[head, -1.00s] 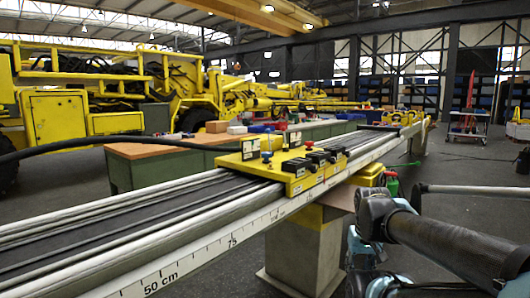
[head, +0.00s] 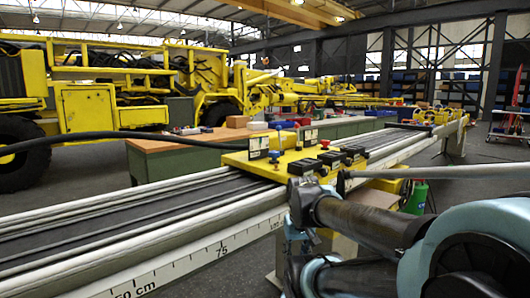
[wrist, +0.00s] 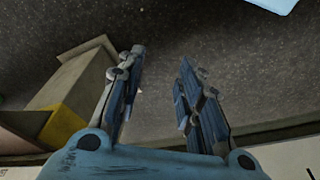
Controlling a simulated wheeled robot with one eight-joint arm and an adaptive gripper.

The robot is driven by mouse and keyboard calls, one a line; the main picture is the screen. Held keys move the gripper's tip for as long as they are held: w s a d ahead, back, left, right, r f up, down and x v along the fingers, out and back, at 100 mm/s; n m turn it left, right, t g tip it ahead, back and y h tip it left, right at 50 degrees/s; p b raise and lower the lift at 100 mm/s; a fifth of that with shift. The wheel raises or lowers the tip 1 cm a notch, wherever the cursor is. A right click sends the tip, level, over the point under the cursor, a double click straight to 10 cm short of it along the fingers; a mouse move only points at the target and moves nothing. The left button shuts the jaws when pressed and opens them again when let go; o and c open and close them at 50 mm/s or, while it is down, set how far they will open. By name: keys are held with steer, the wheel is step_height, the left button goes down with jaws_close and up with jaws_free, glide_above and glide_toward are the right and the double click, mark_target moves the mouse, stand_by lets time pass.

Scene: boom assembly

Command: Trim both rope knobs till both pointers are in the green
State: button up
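A blue knob (head: 275,156) and a red knob (head: 325,144) stand on the yellow panel (head: 240,161) that sits across the long boom. Behind them stand two small upright plates, the left plate (head: 258,147) and the right plate (head: 308,137), which look like the gauges. Their pointers and any green zones are too small to read. In the wrist view my gripper (wrist: 161,58) is open and empty, with its fingers apart over the dark floor. Neither knob shows there. In the head view my arm is in front of the boom at the right, and the fingers cannot be made out.
Several black blocks (head: 301,167) line the panel's front edge. The boom's pale rail (head: 150,257) runs below it. A green bottle-like object (head: 416,197) stands right of the panel. A pillar with a yellow top (wrist: 68,103) is close left of my gripper in the wrist view.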

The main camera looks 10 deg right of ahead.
steer(key=shift+o, duration=1.4)
steer(key=shift+a, duration=0.1)
steer(key=o, duration=0.6)
step_height(320, 180, up, 2)
steer(key=shift+r, duration=0.1)
step_height(320, 180, up, 39)
steer(key=m+g, duration=0.2)
steer(key=m, duration=0.4)
glide_above(274, 152)
steer(key=f, duration=1.6)
steer(key=shift+w+f, duration=0.3)
steer(key=shift+w, duration=0.05)
steer(key=shift+n, duration=0.3)
steer(key=c, duration=1.1)
